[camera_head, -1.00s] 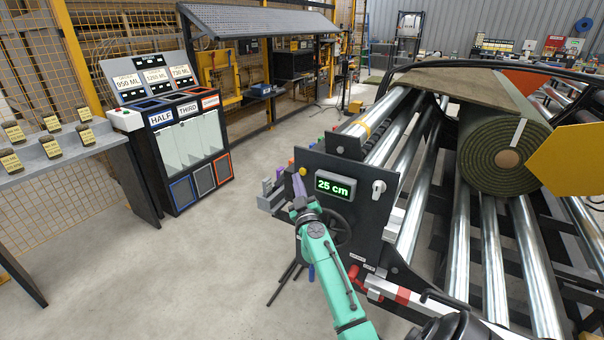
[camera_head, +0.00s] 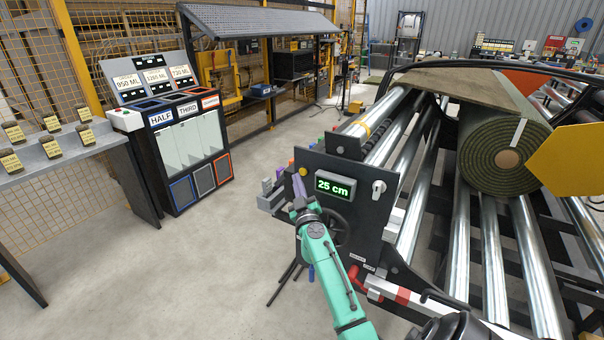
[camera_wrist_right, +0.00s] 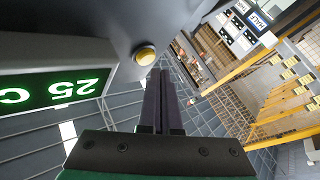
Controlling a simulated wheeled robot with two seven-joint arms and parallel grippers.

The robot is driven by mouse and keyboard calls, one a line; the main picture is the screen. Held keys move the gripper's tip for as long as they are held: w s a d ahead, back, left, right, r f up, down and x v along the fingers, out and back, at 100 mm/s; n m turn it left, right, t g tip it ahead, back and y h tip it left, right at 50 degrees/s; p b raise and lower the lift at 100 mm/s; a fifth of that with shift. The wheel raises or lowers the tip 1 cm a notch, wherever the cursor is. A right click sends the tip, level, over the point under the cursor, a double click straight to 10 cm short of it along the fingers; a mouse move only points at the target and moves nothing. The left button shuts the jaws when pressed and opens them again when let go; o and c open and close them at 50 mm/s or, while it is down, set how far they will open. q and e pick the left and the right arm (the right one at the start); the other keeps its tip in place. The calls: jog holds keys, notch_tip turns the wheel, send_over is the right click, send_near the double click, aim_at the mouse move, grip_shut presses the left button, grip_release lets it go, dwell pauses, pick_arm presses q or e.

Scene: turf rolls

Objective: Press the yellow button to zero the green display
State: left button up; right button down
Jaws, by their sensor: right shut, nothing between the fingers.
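The yellow button (camera_head: 303,171) is on the dark front panel, just above and left of the green display (camera_head: 335,188), which reads 25 cm. In the right wrist view the button (camera_wrist_right: 145,55) is a yellow dome in a pale ring, and the display (camera_wrist_right: 55,93) appears upside down at left. My right gripper (camera_head: 298,182) is shut and empty, with its purple fingers just below and beside the button. In the wrist view its fingertips (camera_wrist_right: 160,74) end close to the button; I cannot tell whether they touch. My left gripper is not in view.
The panel (camera_head: 362,214) also carries a white knob (camera_head: 378,187) and a dark handwheel (camera_head: 337,229). A green turf roll (camera_head: 503,152) lies on metal rollers behind it. A red-marked bar (camera_head: 403,296) is at the lower right. Open floor (camera_head: 170,270) lies to the left.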

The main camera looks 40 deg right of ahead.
jog(key=shift+d, duration=0.15)
dwell(0.5)
jog(key=shift+w+d, duration=0.15)
jog(key=shift+d, duration=0.15)
jog(key=shift+w+d+r, duration=0.1)
jog(key=shift+d, duration=0.3)
dwell(0.6)
jog(key=shift+a, duration=0.15)
jog(key=shift+s+a+p, duration=0.25)
jog(key=shift+a+p, duration=0.1)
jog(key=shift+a, duration=0.3)
jog(key=shift+a, duration=0.1)
jog(key=a+p, duration=0.1)
jog(key=a, duration=0.1)
jog(key=s+a+p, duration=0.1)
jog(key=a, duration=0.1)
jog(key=shift+s+a, duration=0.2)
jog(key=shift+a, duration=0.1)
